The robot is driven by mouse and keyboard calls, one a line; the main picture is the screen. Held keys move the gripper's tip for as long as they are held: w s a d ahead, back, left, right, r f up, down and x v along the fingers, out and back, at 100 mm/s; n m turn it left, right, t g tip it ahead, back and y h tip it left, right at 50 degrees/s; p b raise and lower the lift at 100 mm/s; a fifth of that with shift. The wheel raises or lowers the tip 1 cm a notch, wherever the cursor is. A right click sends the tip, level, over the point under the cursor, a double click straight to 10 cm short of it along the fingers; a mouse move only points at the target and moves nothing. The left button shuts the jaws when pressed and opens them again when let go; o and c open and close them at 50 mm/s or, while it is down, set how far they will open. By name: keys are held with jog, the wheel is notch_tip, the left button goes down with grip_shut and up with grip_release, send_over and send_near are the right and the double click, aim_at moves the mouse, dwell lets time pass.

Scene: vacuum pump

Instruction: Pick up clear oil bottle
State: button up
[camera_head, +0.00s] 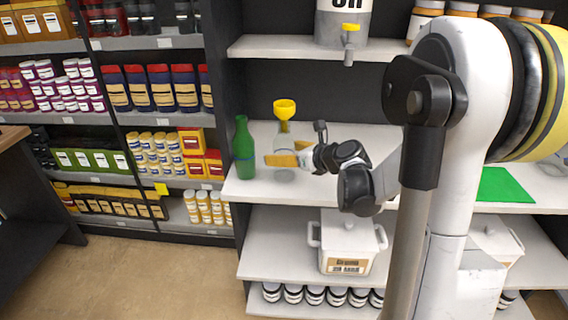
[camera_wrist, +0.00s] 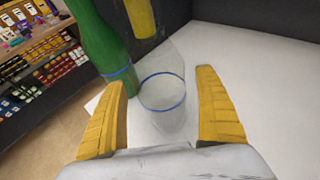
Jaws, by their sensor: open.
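The clear oil bottle (camera_head: 284,150) stands upright on the middle white shelf in the head view, with a yellow funnel (camera_head: 284,108) at its top. My gripper (camera_head: 284,160) is at the bottle, with its yellow fingers apart. In the wrist view the clear bottle (camera_wrist: 163,100), with a blue ring, is between and slightly beyond the tips of my open gripper (camera_wrist: 166,84). The fingers do not appear to touch it. Part of the funnel's yellow shows at the top of the wrist view.
A green bottle (camera_head: 244,148) stands just left of the clear bottle; it also shows in the wrist view (camera_wrist: 104,45). The white shelf (camera_head: 262,190) has a front edge close by. A metal oil container (camera_head: 342,25) with a tap stands on the shelf above.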

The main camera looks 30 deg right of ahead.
jog(key=shift+w, duration=0.15)
jog(key=shift+c, duration=1)
jog(key=c, duration=1.3)
jog(key=shift+r, duration=0.1)
